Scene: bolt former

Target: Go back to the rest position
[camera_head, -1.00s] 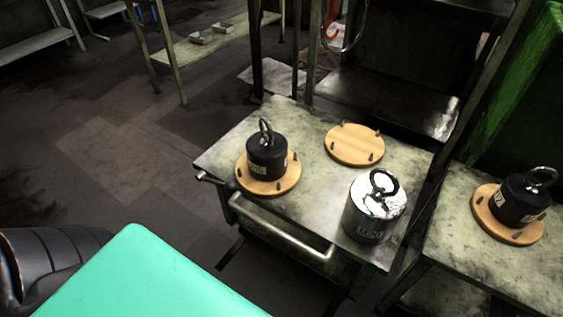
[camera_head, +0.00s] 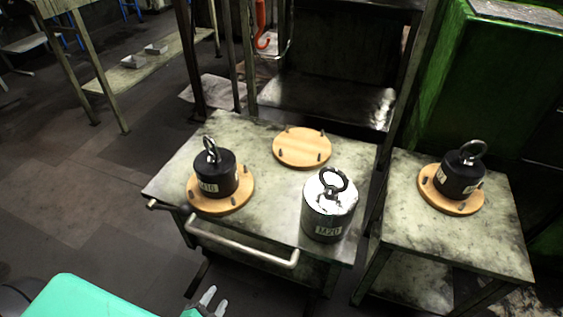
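My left gripper (camera_head: 214,300) shows small at the bottom edge, with two pale fingertips a little apart and nothing seen between them. It is in front of the cart, below its handle, clear of the weights. My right gripper is out of view. On the cart top (camera_head: 262,196), a black M10 weight (camera_head: 215,178) with a ring stands on a round wooden base. A larger steel M20 weight (camera_head: 328,212) stands at the cart's front right. An empty round wooden base (camera_head: 302,148) lies behind them.
A side table (camera_head: 420,238) on the right holds another black weight (camera_head: 460,178) on a wooden base. The cart's handle (camera_head: 245,245) juts out in front. A green machine (camera_head: 470,85) stands behind. Open floor (camera_head: 75,200) lies to the left.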

